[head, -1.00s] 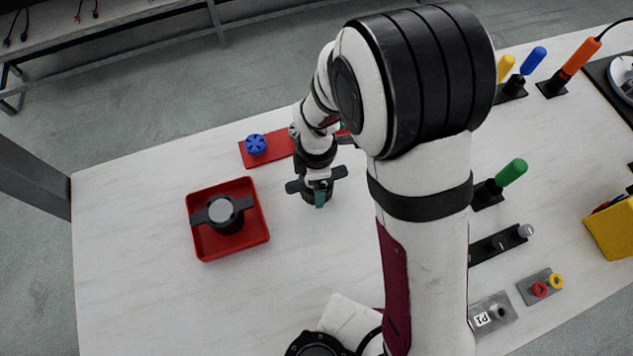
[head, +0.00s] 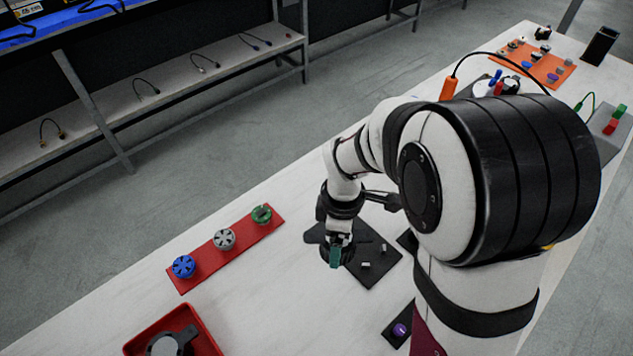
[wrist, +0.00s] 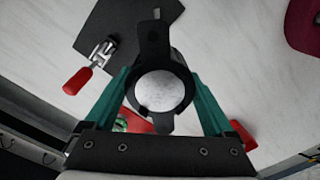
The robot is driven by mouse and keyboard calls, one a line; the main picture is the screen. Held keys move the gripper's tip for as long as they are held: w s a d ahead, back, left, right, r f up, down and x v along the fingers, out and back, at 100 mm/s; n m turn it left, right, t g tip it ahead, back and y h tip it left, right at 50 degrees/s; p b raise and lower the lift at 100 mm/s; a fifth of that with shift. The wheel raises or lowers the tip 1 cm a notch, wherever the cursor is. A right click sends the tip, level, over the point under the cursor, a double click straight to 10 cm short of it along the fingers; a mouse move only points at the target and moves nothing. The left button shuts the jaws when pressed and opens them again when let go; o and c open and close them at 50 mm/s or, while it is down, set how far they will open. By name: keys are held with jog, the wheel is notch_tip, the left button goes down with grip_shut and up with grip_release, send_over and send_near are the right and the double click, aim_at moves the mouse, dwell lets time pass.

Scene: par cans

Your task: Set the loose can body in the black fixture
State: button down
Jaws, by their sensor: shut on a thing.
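My gripper (head: 336,257) has green fingers, which show on both sides of a black can body in the wrist view (wrist: 160,80). It is shut on that can body (wrist: 153,42), which has a pale round face and black ears. The black fixture (head: 372,270) is a flat dark plate on the table, with small pale metal parts on it. The can body is held at the plate's left side in the head view, mostly hidden by my gripper. In the wrist view the plate (wrist: 105,25) lies beyond the can, beside a red-handled clamp (wrist: 90,70). The can's height above it is unclear.
A red strip (head: 206,267) holds blue, grey and green round parts, left of my gripper. A red tray (head: 205,345) with another black can is at the bottom left. A purple-topped part (head: 400,330) stands at lower right. Bare table lies between strip and fixture.

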jog(key=w+d+f+m, duration=0.1)
jog(key=d+m, duration=0.1)
jog(key=m, duration=0.1)
jog(key=w+d+f+m, duration=0.1)
jog(key=w+d+m, duration=0.1)
jog(key=m, duration=0.1)
jog(key=w+d+f+m, duration=0.1)
jog(key=d+m, duration=0.1)
jog(key=m, duration=0.1)
jog(key=shift+w+d+m, duration=0.25)
jog(key=shift+d+m, duration=0.1)
jog(key=shift+m, duration=0.05)
jog(key=shift+f, duration=2.65)
jog(key=shift+f, duration=0.1)
jog(key=shift+c, duration=0.2)
grip_release()
jog(key=shift+o, duration=0.2)
notch_tip(320, 180, up, 16)
